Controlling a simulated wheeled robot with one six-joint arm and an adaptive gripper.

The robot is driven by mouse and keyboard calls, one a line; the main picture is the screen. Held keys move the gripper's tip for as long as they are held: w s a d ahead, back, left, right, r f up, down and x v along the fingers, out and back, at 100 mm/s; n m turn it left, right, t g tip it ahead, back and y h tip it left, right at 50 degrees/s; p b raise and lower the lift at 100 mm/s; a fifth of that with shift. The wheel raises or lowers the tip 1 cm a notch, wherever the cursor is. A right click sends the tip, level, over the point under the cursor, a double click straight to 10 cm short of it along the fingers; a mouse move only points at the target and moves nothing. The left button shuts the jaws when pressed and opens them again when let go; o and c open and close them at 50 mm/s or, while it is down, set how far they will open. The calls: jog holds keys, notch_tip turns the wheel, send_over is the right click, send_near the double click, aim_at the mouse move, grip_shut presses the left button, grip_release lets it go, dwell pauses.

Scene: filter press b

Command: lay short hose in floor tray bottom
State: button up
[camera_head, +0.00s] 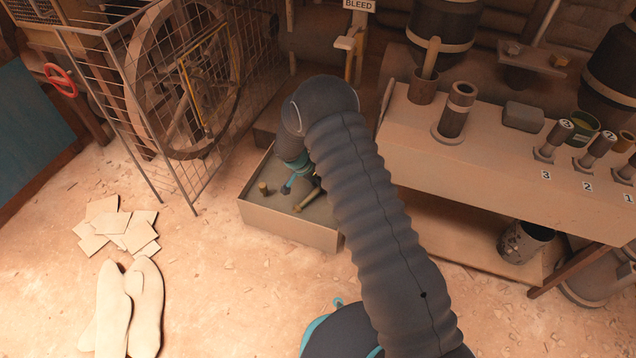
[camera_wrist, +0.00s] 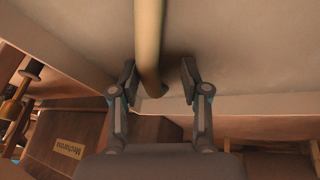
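The short hose (camera_wrist: 150,40), a tan tube, lies on the bottom of the floor tray (camera_wrist: 255,105) in the wrist view. It runs from the top edge down to an end between my fingers. My gripper (camera_wrist: 158,66) is open, one finger on each side, with a clear gap on the right and a narrow one on the left. In the head view my gripper (camera_head: 298,186) is low inside the floor tray (camera_head: 285,226), partly hidden by my arm. A tan tube (camera_head: 307,200), which looks like this hose, lies beside it.
A short stub (camera_head: 263,188) stands in the tray's left part. A wire cage (camera_head: 185,110) with a wheel is at the left. A bench (camera_head: 500,180) with posts and pots is at the right. A bucket (camera_head: 523,242) sits under it. Tan sheets (camera_head: 118,228) lie on the floor.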

jog(key=shift+r, duration=0.15)
jog(key=shift+a+r+p, duration=0.1)
jog(key=shift+r+p, duration=0.2)
jog(key=v, duration=1.1)
jog(key=shift+r+p, duration=0.2)
jog(key=shift+p, duration=0.1)
jog(key=s+d+r+n+y, duration=0.1)
jog(key=s+d+r, duration=0.3)
jog(key=r, duration=0.5)
jog(key=s+d+r+n, duration=0.1)
jog(key=s+d+r, duration=0.2)
jog(key=d+r, duration=0.35)
jog(key=s+d+r+n+y, duration=0.1)
jog(key=s+d+r, duration=0.25)
jog(key=r, duration=0.75)
jog(key=s+d+r+n+t+y, duration=0.1)
jog(key=s+d+r+n, duration=0.1)
jog(key=s, duration=1)
jog(key=s+d+r+n+t+y, duration=0.1)
jog(key=s+d+r, duration=0.4)
jog(key=s, duration=0.7)
jog(key=shift+s+r+n+t, duration=0.35)
jog(key=shift+n+t, duration=0.45)
jog(key=shift+n, duration=0.4)
